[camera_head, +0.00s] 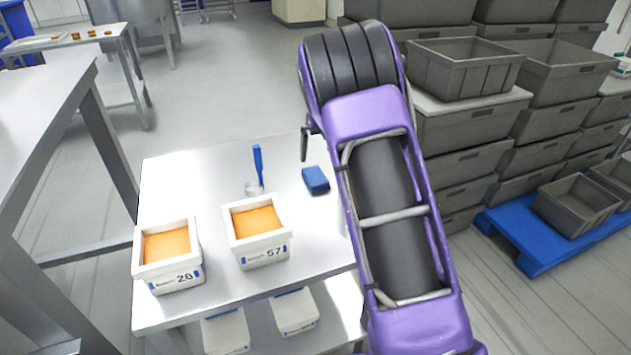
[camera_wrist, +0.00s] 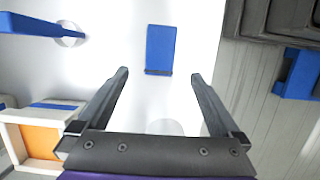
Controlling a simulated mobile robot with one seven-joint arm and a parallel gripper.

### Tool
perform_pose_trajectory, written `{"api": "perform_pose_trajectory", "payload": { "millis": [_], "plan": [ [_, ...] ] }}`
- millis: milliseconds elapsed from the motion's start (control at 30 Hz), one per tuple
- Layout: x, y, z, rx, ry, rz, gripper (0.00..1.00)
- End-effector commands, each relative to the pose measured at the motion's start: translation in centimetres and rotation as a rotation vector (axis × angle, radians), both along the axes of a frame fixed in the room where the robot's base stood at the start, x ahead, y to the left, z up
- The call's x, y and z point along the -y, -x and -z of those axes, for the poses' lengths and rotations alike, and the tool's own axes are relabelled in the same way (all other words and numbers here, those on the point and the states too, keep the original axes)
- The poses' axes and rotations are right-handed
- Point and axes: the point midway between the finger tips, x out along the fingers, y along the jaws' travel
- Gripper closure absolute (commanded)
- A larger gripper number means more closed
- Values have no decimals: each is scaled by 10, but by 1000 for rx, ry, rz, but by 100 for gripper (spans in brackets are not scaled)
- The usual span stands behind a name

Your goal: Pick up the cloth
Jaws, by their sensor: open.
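The cloth (camera_head: 315,180) is a small folded blue block lying on the white table (camera_head: 160,190), near its right edge in the head view. In the wrist view the cloth (camera_wrist: 160,48) lies ahead of my gripper (camera_wrist: 159,75), roughly centred between the two fingers. My gripper is open and empty, with its fingers wide apart. It looks to be above the table and apart from the cloth. In the head view my purple arm hides most of the gripper; only a dark part of it shows at the arm's left side.
A blue-handled tool (camera_head: 258,165) stands left of the cloth. Two white boxes with orange contents, marked 26 (camera_head: 170,280) and 57 (camera_head: 262,256), stand at the table's front. Grey crates (camera_head: 460,130) are stacked at right, near a blue pallet (camera_head: 520,240).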

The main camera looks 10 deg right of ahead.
Motion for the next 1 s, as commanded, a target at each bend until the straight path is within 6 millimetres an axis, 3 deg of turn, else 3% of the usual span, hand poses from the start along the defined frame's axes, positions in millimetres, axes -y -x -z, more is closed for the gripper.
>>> {"api": "perform_pose_trajectory", "payload": {
  "millis": [33, 200, 467, 733, 1000],
  "plan": [
    [0, -3, 13, -1, 1, 0, 0],
    [-1, -10, 37, 0, 1, 0, 0],
    [-2, -15, 51, 1, 2, 0, 0],
    [-4, -27, 88, 0, 2, 1, 0],
    [-6, -30, 93, 3, 2, 0, 0]
  ]
}}
